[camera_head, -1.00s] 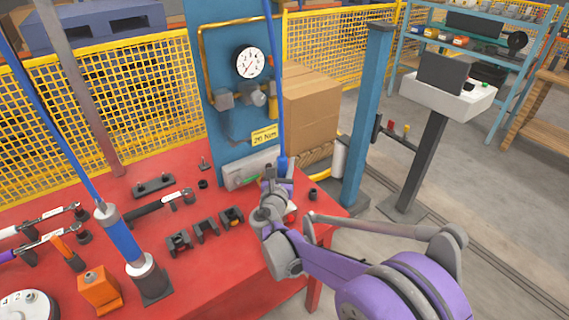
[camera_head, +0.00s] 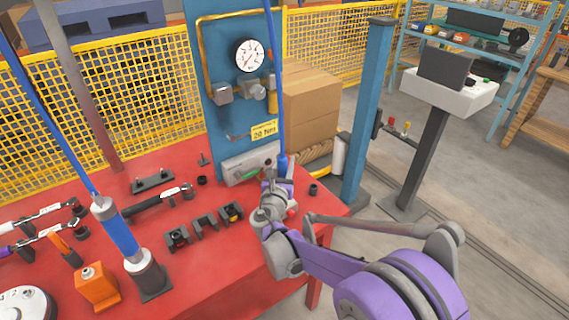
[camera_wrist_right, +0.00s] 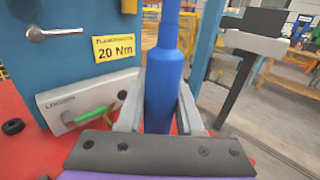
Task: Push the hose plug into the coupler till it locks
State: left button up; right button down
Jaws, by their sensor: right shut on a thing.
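The blue hose (camera_head: 276,70) comes down from above to the front right of the blue panel and ends in a thicker blue sleeve (camera_wrist_right: 163,88). My right gripper (camera_head: 280,178) is shut on this sleeve; in the right wrist view the two grey fingers (camera_wrist_right: 160,108) stand on either side of it. The sleeve is upright. The plug at its lower end is hidden behind my gripper. I cannot make out the coupler for certain; metal fittings (camera_head: 252,91) sit on the panel below the gauge, apart from the sleeve. My left gripper is not in view.
A grey logger box (camera_wrist_right: 85,100) with a green connector (camera_wrist_right: 95,113) stands close left of my right gripper. The red table (camera_head: 205,275) holds clamps, a wrench and a blue tool (camera_head: 120,232). A blue post (camera_head: 365,115) stands to the right.

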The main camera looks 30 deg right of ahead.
jog(key=shift+f+b, duration=0.55)
jog(key=shift+f, duration=0.25)
jog(key=shift+c, duration=2.4)
grip_release()
jog(key=shift+a, duration=0.1)
jog(key=v, duration=1.1)
jog(key=s+d+f+m+g+y+p, duration=0.1)
jog(key=s+m+g+y+p, duration=0.15)
jog(key=s+m, duration=0.4)
jog(key=s+d+m+g+y+p, duration=0.1)
jog(key=s+m+g+p, duration=0.2)
jog(key=s+m, duration=0.35)
jog(key=s+a+f+m+g+y+p, duration=0.1)
jog(key=s+a+m+g+y+p, duration=0.2)
jog(key=s+a+m+y, duration=0.5)
jog(key=s+a+m+p, duration=0.1)
jog(key=s+a+m, duration=0.1)
jog(key=m, duration=0.5)
jog(key=shift+a, duration=0.9)
